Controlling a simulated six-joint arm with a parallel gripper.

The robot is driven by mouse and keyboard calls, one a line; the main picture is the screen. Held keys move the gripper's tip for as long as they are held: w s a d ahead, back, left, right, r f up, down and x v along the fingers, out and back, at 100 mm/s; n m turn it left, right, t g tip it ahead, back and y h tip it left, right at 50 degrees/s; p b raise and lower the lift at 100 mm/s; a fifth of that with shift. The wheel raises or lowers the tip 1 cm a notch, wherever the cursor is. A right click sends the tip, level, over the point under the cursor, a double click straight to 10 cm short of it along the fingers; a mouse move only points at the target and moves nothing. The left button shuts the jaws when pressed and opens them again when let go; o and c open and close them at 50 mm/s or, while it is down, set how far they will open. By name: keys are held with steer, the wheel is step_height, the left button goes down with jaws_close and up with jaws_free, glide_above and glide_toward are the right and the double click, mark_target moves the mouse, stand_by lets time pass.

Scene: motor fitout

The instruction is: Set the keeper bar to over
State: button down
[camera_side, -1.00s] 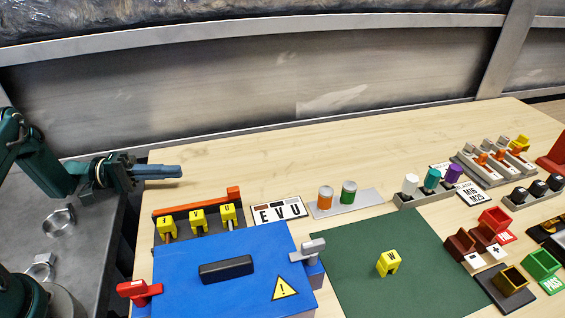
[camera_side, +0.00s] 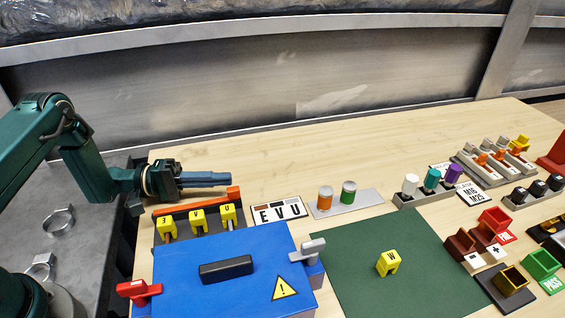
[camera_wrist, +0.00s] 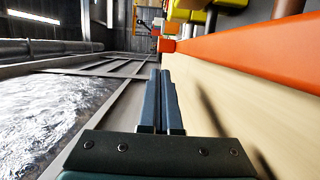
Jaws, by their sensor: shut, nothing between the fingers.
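The keeper bar, a long orange bar (camera_side: 195,203) with a raised block at its right end, lies along the back of a dark rack (camera_side: 167,239), behind a row of yellow lettered blocks (camera_side: 198,218). In the wrist view the orange bar (camera_wrist: 245,45) runs along the right side, beside the fingers. My gripper (camera_side: 230,178) is shut and empty, pointing right, just behind the bar and near its right end. It appears apart from the bar.
A blue box lid (camera_side: 225,270) with a black handle lies in front of the rack. The EVU plate (camera_side: 279,210) and a grey strip with two cylinders (camera_side: 345,203) stand to the right. Bare bench lies behind, up to the grey wall.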

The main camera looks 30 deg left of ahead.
steer(key=shift+s+d, duration=0.45)
steer(key=shift+s, duration=0.05)
steer(key=shift+s+d, duration=0.8)
steer(key=shift+w, duration=0.1)
steer(key=w+a, duration=0.2)
steer(key=shift+w+a, duration=0.3)
steer(key=shift+a, duration=0.1)
steer(key=v, duration=1)
